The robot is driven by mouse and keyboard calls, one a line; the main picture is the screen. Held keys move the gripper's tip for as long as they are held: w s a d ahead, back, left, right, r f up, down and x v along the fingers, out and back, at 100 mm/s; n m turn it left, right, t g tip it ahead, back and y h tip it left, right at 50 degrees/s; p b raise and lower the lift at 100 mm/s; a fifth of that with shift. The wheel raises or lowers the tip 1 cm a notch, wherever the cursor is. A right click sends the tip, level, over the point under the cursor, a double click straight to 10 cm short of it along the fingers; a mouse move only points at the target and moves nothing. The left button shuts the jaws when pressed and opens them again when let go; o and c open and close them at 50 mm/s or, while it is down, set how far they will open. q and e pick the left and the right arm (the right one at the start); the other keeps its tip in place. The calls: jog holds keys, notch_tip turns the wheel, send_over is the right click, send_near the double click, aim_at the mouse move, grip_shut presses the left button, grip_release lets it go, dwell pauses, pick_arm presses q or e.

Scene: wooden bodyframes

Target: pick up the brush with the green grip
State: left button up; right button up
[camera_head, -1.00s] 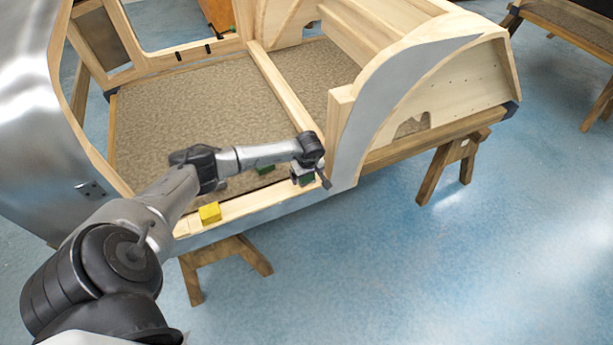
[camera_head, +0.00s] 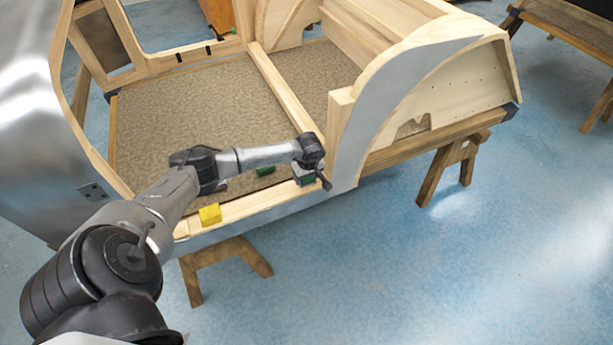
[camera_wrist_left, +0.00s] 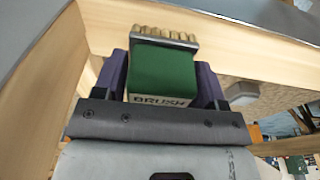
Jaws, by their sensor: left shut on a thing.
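The brush with the green grip (camera_wrist_left: 164,72) fills the gap between the purple fingers of my left gripper (camera_wrist_left: 163,80) in the left wrist view. Its pale bristles point away from the gripper, and "BRUSH" is printed on its near end. In the head view my left gripper (camera_head: 305,179) is over the front sill, close to the curved arch. Only a small green patch of the brush (camera_head: 308,181) shows there, so I cannot tell whether it touches the sill. My right gripper is not in view.
A yellow block (camera_head: 210,214) sits on the wooden sill (camera_head: 245,206) to the left. Another green object (camera_head: 265,171) lies just behind the sill. The curved wooden arch (camera_head: 350,140) rises close on the right. The brown floor panel (camera_head: 180,120) is mostly clear.

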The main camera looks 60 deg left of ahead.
pick_arm(q)
notch_tip(320, 180, up, 5)
jog(key=shift+f+p, duration=0.2)
jog(key=shift+p, duration=0.1)
jog(key=w+d+r, duration=0.4)
jog(key=d+r, duration=0.2)
jog(key=d, duration=0.5)
jog(key=shift+r+p, duration=0.15)
jog(key=shift+p, duration=0.15)
